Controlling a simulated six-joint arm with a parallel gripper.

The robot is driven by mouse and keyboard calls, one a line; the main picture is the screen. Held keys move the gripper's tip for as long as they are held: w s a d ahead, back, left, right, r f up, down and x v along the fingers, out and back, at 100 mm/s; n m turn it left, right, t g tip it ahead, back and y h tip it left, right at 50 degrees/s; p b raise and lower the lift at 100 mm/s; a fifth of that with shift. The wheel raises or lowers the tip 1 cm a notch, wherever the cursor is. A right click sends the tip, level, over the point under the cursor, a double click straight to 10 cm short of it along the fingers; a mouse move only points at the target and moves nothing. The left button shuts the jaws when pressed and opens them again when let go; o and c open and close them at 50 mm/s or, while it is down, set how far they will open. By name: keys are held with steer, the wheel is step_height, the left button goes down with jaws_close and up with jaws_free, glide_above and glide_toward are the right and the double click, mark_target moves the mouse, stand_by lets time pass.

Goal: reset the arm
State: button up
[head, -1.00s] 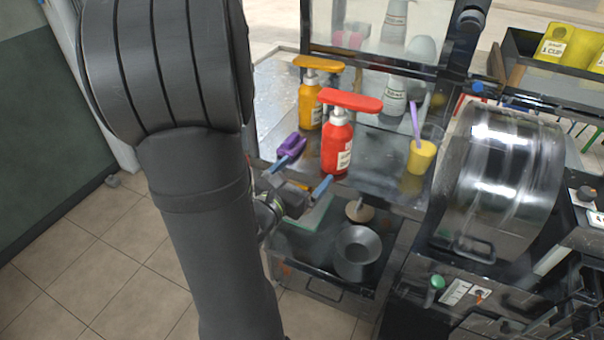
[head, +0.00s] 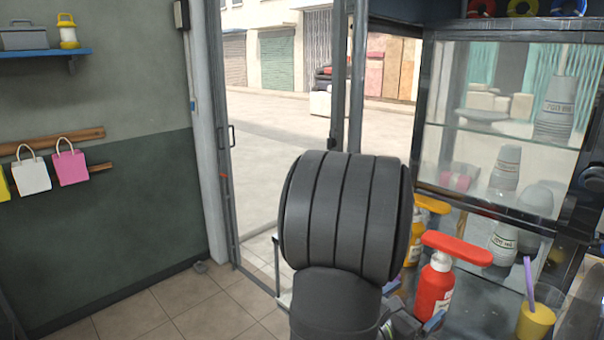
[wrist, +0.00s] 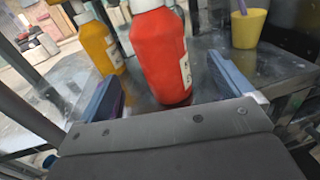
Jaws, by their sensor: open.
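My gripper (wrist: 165,95) is open in the wrist view, with a blue finger at each side and nothing between them that I can see held. A red pump bottle (wrist: 160,55) stands upright on the counter just beyond the fingers. In the head view my arm's thick dark link fills the lower middle and hides most of the gripper. The red bottle (head: 433,285) with its wide red pump top shows just right of the arm. A yellow-orange bottle (wrist: 97,42) stands behind it to the left.
A yellow cup (head: 536,318) with a purple stick stands at the right of the counter. A glass cabinet (head: 490,120) with grey cup stacks rises behind. Bags (head: 70,165) hang on the left wall. The tiled floor (head: 180,310) at left is clear.

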mark_target(434, 285)
steer(key=x, duration=0.8)
steer(key=shift+w+d, duration=0.2)
steer(key=shift+d, duration=0.05)
steer(key=v, duration=1.5)
steer(key=x, duration=1.7)
steer(key=shift+w+d, duration=0.1)
steer(key=v, duration=1.6)
stand_by(0.3)
